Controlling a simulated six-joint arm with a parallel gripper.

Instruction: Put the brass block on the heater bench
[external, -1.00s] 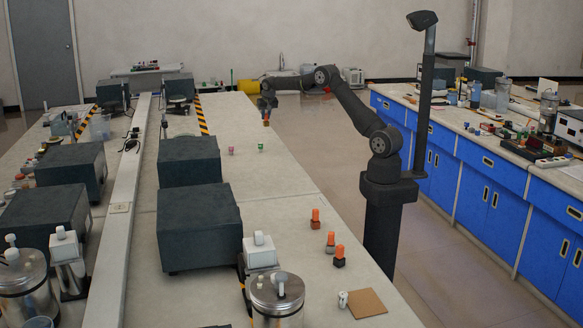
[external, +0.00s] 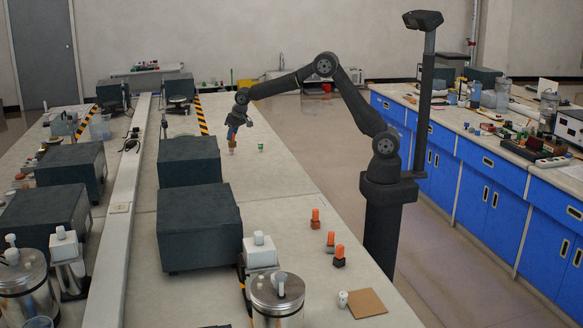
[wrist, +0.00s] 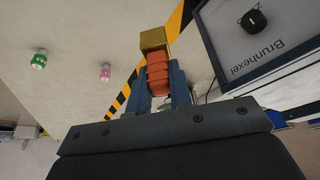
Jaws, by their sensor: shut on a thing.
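The brass block (wrist: 154,40) is a gold-coloured cube with a ribbed orange grip (wrist: 158,78). My gripper (wrist: 160,80) has its blue fingers shut on the orange grip, and the block sticks out beyond the fingertips. In the external view my gripper (external: 233,135) points down over the bench, right of a dark box (external: 188,160); the block is too small to make out clearly there. In the wrist view a device with a black knob and the label "Brunhexel" (wrist: 270,50) is close to the right of the gripper. I cannot tell which thing is the heater bench.
A pink-capped jar (wrist: 105,72) and a green-capped jar (wrist: 39,60) stand on the bench. Yellow-black hazard tape (wrist: 185,18) runs behind the block. Several dark boxes line the bench's left side. Three orange-gripped blocks (external: 330,240) stand nearer the camera, with clear surface between.

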